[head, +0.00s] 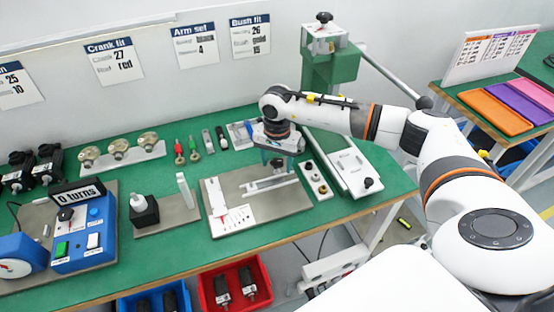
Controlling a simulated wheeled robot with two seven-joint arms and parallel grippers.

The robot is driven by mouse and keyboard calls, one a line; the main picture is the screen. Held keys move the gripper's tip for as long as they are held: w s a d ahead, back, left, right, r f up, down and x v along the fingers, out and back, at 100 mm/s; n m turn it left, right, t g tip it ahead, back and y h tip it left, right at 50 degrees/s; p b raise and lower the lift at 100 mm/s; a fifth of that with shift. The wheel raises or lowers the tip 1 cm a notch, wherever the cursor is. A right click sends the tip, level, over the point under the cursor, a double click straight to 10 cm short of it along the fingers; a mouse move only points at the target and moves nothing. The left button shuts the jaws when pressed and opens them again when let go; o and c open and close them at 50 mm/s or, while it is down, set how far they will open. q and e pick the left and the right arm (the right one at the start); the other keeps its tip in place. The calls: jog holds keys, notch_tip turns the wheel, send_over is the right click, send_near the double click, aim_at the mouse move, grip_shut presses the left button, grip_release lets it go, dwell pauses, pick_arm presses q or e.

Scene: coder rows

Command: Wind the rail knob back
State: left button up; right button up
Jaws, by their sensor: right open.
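My right gripper (278,163) points down over the grey base plate (230,222), its jaws open, near a silver rail (270,184) on that plate. The jaws and wrist cover part of the plate's far side. I cannot make out a knob on the rail; it may be hidden behind the gripper. I cannot tell whether the fingers touch anything. A blue control box (84,236) at the left carries a display (77,193) reading "0 turns" and a black dial. My left gripper is not in view.
A black block with a white top (144,208) stands left of the plate. A white fixture (355,170) and a green press column (330,68) stand right and behind. Parts lie at the back. Red (236,286) and blue bins sit below the green table's front edge.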

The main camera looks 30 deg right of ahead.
jog(key=c, duration=1)
jog(key=shift+o, duration=0.2)
jog(key=shift+m, duration=0.4)
jog(key=shift+m+b, duration=0.55)
jog(key=shift+m, duration=0.45)
jog(key=m+b, duration=0.1)
jog(key=m, duration=0.2)
jog(key=shift+w+m, duration=0.1)
jog(key=shift+m, duration=0.2)
jog(key=m, duration=0.3)
jog(key=shift+m+b, duration=0.3)
jog(key=shift+m, duration=0.1)
jog(key=shift+r+m, duration=0.1)
jog(key=shift+m, duration=1.8)
